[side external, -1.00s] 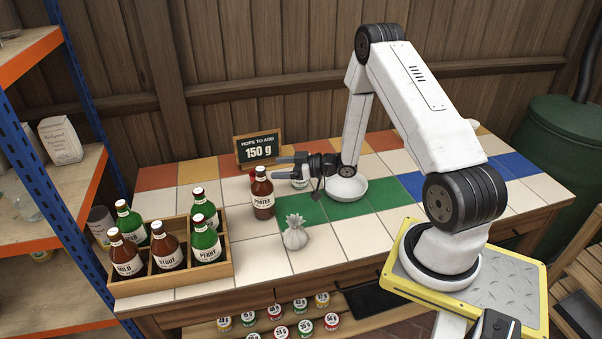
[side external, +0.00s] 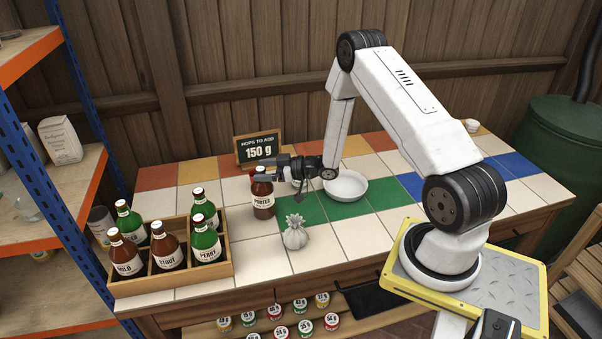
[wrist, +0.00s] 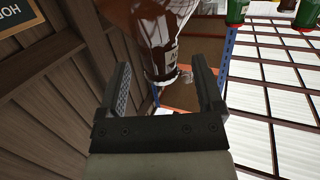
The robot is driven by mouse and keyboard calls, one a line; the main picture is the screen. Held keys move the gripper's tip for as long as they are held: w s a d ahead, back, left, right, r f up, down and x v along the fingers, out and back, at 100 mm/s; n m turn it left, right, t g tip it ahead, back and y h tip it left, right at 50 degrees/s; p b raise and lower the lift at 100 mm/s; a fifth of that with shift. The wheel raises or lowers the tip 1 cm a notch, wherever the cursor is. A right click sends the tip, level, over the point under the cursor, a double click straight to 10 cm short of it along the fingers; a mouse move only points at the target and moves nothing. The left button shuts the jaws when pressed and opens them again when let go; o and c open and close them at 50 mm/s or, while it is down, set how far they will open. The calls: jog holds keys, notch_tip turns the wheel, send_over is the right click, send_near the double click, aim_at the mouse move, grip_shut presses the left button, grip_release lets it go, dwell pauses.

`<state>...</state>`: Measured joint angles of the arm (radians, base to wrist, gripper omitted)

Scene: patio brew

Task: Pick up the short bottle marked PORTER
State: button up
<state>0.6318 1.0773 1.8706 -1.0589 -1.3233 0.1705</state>
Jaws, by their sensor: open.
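The fingers are open and partly cover the neck in the side view. In the wrist view the brown bottle (wrist: 163,40) appears upside down, its neck and cap towards the space between the two open fingers (wrist: 162,80). No finger visibly grips it.
A wooden crate (side external: 226,270) with several brown and green bottles stands left. A tied pale bag (side external: 295,234) sits in front right of the bottle. A white bowl (side external: 346,195) stands to the right. A sign (side external: 258,148) reading 150 g stands behind.

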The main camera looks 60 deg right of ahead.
jog(key=shift+x, duration=1.5)
jog(key=shift+c, duration=0.2)
grip_shut()
dwell(0.4)
